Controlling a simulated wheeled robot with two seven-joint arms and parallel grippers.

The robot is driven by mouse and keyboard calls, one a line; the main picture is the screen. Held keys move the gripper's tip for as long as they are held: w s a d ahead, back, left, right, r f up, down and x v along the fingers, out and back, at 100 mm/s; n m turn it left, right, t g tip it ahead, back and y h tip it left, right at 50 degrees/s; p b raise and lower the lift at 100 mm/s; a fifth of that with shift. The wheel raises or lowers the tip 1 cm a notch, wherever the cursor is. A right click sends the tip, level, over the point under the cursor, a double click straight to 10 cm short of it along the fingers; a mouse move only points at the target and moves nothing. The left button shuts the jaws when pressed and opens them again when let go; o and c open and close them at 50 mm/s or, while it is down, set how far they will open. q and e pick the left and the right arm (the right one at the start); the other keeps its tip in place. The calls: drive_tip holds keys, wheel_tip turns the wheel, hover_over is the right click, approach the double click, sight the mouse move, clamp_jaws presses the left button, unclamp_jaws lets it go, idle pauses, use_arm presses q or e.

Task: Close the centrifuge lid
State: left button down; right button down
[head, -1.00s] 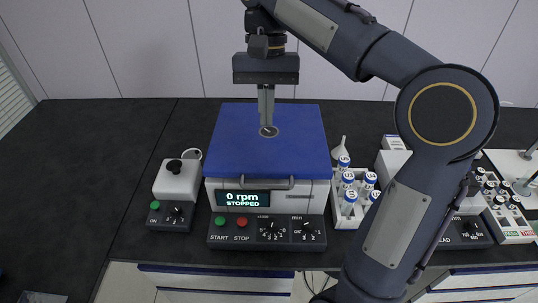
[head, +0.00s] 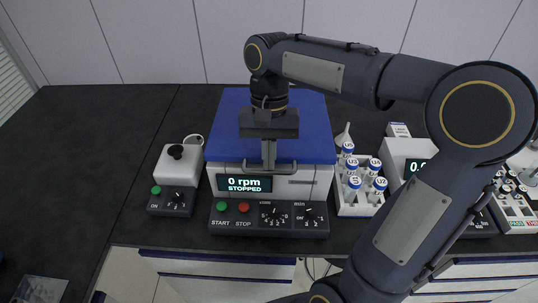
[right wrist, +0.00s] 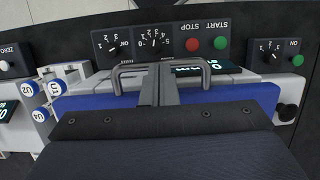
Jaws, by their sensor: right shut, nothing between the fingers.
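The centrifuge (head: 305,183) is a white box with a blue lid (head: 225,135) that lies flat across its top. I cannot tell whether a small gap is left under it. A grey bar handle (head: 230,170) runs along the lid's front edge; it also shows in the right wrist view (right wrist: 128,70). The display (head: 244,184) reads 0 rpm, STOPPED. My right gripper (head: 268,163) is shut and empty, pointing down at the front of the lid by the handle. In the right wrist view its fingers (right wrist: 159,85) overlap the handle's middle; contact is unclear. My left gripper is out of view.
A rack (head: 347,210) with several blue-capped tubes stands right of the centrifuge. A small white device with a black knob (head: 176,151) stands at its left. More instruments (head: 410,157) are at the right, partly behind my right arm. The dark bench (head: 80,150) is clear at far left.

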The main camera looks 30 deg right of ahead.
drive_tip(key=f+b, duration=0.2)
drive_tip(key=f, duration=0.1)
drive_tip(key=shift+s+a+t+h+b, duration=0.1)
drive_tip(key=shift+s+t+h+b, duration=0.1)
drive_tip(key=shift+t+h+b, duration=0.15)
drive_tip(key=shift+s+r, duration=0.1)
drive_tip(key=shift+s, duration=0.05)
wheel_tip(320, 180, up, 15)
drive_tip(key=w+d+p, duration=0.2)
drive_tip(key=w+p, duration=0.1)
drive_tip(key=p, duration=0.3)
drive_tip(key=s+a+f+n+t+y, duration=0.1)
drive_tip(key=s+f+n+t, duration=0.1)
drive_tip(key=s+f, duration=0.5)
drive_tip(key=s+a+f+n+t+y, duration=0.2)
drive_tip(key=s+f+t, duration=0.3)
drive_tip(key=s+f, duration=0.2)
drive_tip(key=shift+s+a+n, duration=0.3)
drive_tip(key=shift+s, duration=0.25)
